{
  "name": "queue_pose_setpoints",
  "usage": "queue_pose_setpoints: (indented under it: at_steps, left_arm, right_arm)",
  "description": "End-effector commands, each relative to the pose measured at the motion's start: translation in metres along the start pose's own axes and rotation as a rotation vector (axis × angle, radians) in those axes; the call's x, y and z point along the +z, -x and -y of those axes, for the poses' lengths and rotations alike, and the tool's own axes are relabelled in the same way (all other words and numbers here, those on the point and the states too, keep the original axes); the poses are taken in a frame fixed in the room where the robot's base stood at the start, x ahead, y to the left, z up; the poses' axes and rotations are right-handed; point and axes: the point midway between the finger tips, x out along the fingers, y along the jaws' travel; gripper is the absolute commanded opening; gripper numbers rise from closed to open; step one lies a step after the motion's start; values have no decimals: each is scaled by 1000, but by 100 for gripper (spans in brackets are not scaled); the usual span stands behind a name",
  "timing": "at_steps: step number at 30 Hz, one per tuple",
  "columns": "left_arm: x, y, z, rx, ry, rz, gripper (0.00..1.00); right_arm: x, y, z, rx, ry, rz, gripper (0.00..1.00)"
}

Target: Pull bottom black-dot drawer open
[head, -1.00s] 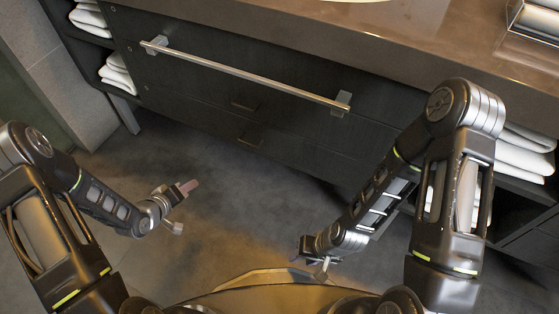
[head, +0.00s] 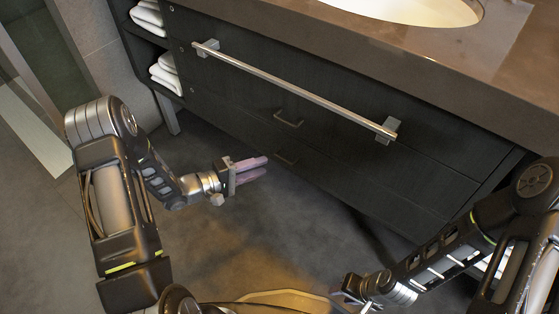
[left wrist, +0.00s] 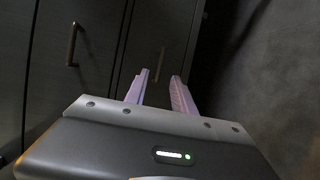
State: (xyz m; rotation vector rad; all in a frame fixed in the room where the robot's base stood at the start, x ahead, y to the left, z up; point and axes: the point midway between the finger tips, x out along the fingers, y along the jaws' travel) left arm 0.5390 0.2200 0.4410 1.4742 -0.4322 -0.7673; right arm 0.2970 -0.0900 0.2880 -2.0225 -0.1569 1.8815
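The bottom drawer handle (head: 286,158) is a small dark bar low on the dark cabinet front, below another small handle (head: 288,119). My left gripper (head: 268,164), with pinkish fingers, is just left of and in front of the bottom handle. In the left wrist view its fingers (left wrist: 160,74) are spread apart and empty. The bottom handle (left wrist: 160,62) appears in line with the gap, beyond the fingertips; I see no contact. Both small drawers look closed. I cannot clearly pick out a black dot on the bottom drawer. My right gripper (head: 350,290) is low near my base, its fingers unclear.
A long metal bar (head: 300,90) runs across the upper cabinet front. The brown countertop (head: 450,75) with a white basin (head: 425,8) overhangs above. Folded towels (head: 165,72) lie on side shelves. The grey floor (head: 235,235) before the cabinet is clear.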

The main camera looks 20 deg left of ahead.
Motion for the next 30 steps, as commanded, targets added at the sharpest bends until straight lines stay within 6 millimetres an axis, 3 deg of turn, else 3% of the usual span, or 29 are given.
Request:
queue_pose_setpoints:
  at_steps: [15, 26, 30]
  left_arm:
    - [0, -68, 1, 1, -3, 1, 31]
    - [0, -74, 0, 0, -1, 0, 31]
    - [0, -74, 0, 0, -1, 0, 19]
  right_arm:
    - [-4, -22, -8, 2, -3, -13, 36]
    - [-4, -22, -8, 2, -3, -14, 36]
    - [-4, -22, -8, 2, -3, -13, 36]
